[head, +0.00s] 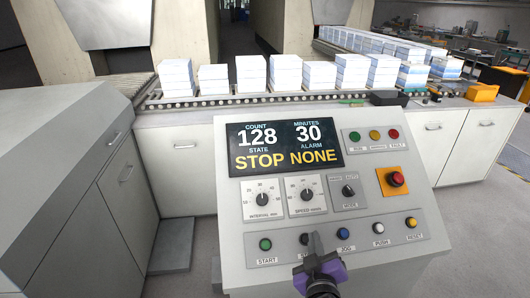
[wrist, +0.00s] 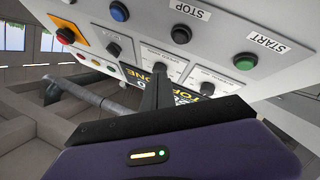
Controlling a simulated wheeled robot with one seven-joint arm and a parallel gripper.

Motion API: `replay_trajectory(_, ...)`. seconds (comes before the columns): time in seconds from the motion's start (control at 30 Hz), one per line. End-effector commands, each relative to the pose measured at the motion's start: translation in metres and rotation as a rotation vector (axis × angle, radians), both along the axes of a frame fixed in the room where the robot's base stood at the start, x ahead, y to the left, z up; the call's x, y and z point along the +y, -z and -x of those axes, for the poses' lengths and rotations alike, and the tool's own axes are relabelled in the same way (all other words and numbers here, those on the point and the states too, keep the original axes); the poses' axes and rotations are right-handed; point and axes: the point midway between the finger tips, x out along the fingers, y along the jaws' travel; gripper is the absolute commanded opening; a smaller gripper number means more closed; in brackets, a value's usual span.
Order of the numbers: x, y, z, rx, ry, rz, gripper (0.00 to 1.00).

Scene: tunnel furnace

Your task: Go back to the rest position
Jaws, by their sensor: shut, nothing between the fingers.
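My gripper (head: 317,246) is at the bottom middle of the head view, its purple body low and its dark fingers pointing up at the lower edge of the control panel (head: 400,165). The fingers are shut and empty. In the head view they overlap the area near the STOP button, whose label is partly hidden. In the wrist view the shut fingers (wrist: 160,82) reach toward the panel, with the black STOP button (wrist: 181,34) and green START button (wrist: 244,62) above them. I cannot tell whether the fingertips touch the panel.
The display (head: 285,147) reads count 128, minutes 30, state STOP, alarm NONE. A red emergency button (head: 396,180) sits at the panel's right. White stacks (head: 251,73) stand on the roller conveyor behind. A grey cabinet (head: 60,150) stands at left, with open floor between it and the panel.

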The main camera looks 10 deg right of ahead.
Motion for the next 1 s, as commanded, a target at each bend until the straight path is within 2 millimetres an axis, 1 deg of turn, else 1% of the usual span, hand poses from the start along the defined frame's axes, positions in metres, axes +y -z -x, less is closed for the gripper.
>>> replay_trajectory(0.07, 0.004, -0.004, -0.002, -0.015, -0.016, -0.002, 0.0)
replay_trajectory(0.17, 0.012, -0.022, -0.004, -0.071, -0.055, -0.031, 0.0)
replay_trajectory(0.2, 0.014, -0.033, -0.002, -0.104, -0.071, -0.053, 0.0)
replay_trajectory(0.27, 0.018, -0.039, 0.01, -0.141, -0.096, -0.103, 0.0)
replay_trajectory(0.37, 0.025, -0.04, 0.033, -0.176, -0.123, -0.17, 0.0)
replay_trajectory(0.47, 0.03, -0.039, 0.061, -0.203, -0.143, -0.238, 0.0)
replay_trajectory(0.57, 0.033, -0.035, 0.096, -0.225, -0.154, -0.312, 0.0)
replay_trajectory(0.6, 0.034, -0.033, 0.112, -0.229, -0.158, -0.341, 0.0)
replay_trajectory(0.67, 0.034, -0.031, 0.136, -0.239, -0.16, -0.383, 0.0)
replay_trajectory(0.7, 0.033, -0.03, 0.153, -0.243, -0.158, -0.409, 0.0)
replay_trajectory(0.77, 0.032, -0.029, 0.177, -0.247, -0.156, -0.445, 0.0)
replay_trajectory(0.8, 0.03, -0.028, 0.193, -0.249, -0.152, -0.467, 0.0)
replay_trajectory(0.87, 0.027, -0.028, 0.217, -0.246, -0.147, -0.496, 0.0)
replay_trajectory(0.9, 0.025, -0.028, 0.233, -0.244, -0.142, -0.514, 0.0)
replay_trajectory(0.97, 0.021, -0.028, 0.256, -0.237, -0.135, -0.538, 0.0)
replay_trajectory(1.0, 0.018, -0.029, 0.271, -0.231, -0.13, -0.552, 0.0)
